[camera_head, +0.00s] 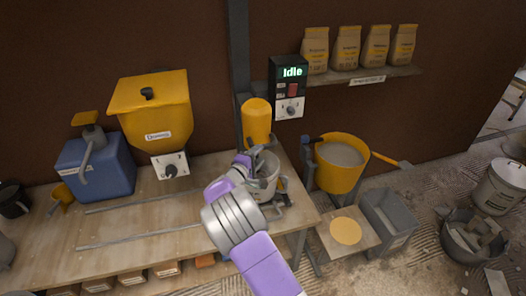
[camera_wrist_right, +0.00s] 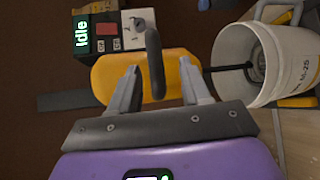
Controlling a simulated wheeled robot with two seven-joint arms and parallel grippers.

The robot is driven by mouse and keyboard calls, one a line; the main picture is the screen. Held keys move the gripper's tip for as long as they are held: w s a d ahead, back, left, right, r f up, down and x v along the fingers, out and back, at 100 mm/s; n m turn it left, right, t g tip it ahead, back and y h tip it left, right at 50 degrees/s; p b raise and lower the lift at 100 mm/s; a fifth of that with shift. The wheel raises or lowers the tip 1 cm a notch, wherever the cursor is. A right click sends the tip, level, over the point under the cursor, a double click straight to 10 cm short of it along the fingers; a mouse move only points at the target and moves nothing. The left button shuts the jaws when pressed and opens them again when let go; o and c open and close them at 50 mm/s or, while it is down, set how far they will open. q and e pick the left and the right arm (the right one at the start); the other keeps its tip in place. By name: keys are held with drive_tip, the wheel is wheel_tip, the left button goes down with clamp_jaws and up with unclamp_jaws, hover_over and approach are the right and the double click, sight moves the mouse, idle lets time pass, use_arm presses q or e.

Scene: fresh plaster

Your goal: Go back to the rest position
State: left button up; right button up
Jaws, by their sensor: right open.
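My right gripper (camera_head: 253,155) reaches over the bench beside a white bucket (camera_head: 264,180), close to the yellow mixer head (camera_head: 257,120). In the right wrist view its two fingers (camera_wrist_right: 160,88) are apart, with a dark grey handle showing between them in front of the yellow mixer head (camera_wrist_right: 175,75). I cannot tell whether the fingers touch the handle. The white bucket (camera_wrist_right: 265,60) lies to the right in that view, with a dark mixing rod reaching into it. The control box (camera_head: 288,88) reads "Idle". My left gripper is not in view.
A yellow hopper (camera_head: 152,105) and a blue container (camera_head: 97,168) stand on the left of the wooden bench (camera_head: 140,228). A yellow tub (camera_head: 340,163) and a grey bin (camera_head: 390,222) are at right. Paper bags (camera_head: 346,48) line a wall shelf. Floor at far right holds buckets.

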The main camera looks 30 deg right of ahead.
drive_tip(key=shift+s+a, duration=0.25)
drive_tip(key=shift+a, duration=0.15)
drive_tip(key=s+f+g+y, duration=0.2)
drive_tip(key=s+f, duration=0.2)
drive_tip(key=f, duration=0.4)
drive_tip(key=s+f+g+y, duration=0.2)
drive_tip(key=s+f+g, duration=0.15)
drive_tip(key=f, duration=0.45)
drive_tip(key=s+a+f+m+g+y, duration=0.25)
drive_tip(key=s+a+f+y, duration=0.45)
drive_tip(key=s+f, duration=0.6)
drive_tip(key=s+a+f+m+y, duration=0.3)
drive_tip(key=s+a+m+y, duration=0.4)
drive_tip(key=s+a, duration=0.7)
drive_tip(key=a+m, duration=0.1)
drive_tip(key=a, duration=0.2)
drive_tip(key=shift+s, duration=0.2)
